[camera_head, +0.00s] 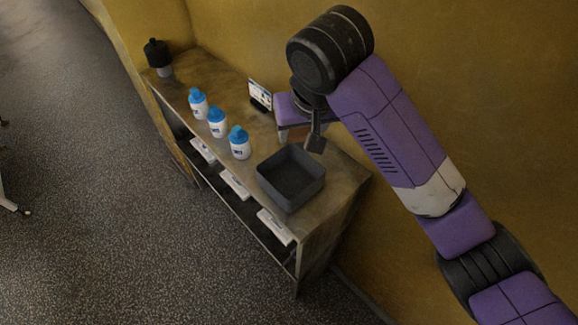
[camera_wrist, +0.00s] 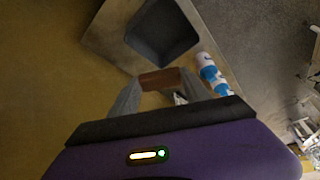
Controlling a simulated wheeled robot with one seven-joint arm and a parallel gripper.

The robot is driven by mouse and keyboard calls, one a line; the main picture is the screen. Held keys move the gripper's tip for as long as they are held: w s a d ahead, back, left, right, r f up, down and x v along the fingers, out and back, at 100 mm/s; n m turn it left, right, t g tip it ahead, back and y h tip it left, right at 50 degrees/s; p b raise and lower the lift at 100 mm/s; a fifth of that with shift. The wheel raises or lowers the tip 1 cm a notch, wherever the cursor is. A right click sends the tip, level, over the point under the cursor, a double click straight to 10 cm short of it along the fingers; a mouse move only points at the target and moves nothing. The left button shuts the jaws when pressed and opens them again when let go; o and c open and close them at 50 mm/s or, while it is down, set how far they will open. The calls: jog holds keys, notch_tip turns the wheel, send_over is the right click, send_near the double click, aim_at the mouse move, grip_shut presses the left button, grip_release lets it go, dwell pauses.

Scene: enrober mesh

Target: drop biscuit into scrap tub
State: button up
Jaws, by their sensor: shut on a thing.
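The dark grey scrap tub (camera_head: 291,190) stands open on the right end of the counter and looks empty. It also shows in the wrist view (camera_wrist: 162,35), above the fingertips in the picture. My gripper (camera_head: 315,143) is over the tub's far edge, on the wall side, in the head view. In the wrist view my gripper (camera_wrist: 158,88) is shut on a brown biscuit (camera_wrist: 160,79), held crosswise between its fingers. The biscuit appears just short of the tub's wall there.
White bottles with blue caps (camera_head: 216,122) stand in a row left of the tub. A small screen (camera_head: 260,95) stands behind them. A black-topped container (camera_head: 158,57) is at the counter's far end. The yellow wall is close behind.

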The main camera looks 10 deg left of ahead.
notch_tip(320, 180, down, 6)
jog(key=b, duration=0.6)
jog(key=shift+r, duration=0.1)
jog(key=o, duration=1.1)
jog(key=shift+c, duration=0.2)
jog(key=v, duration=0.7)
jog(key=shift+r, duration=0.2)
jog(key=shift+s+r+p, duration=0.15)
jog(key=shift+s+p, duration=0.05)
jog(key=shift+p, duration=0.1)
jog(key=shift+d, duration=0.1)
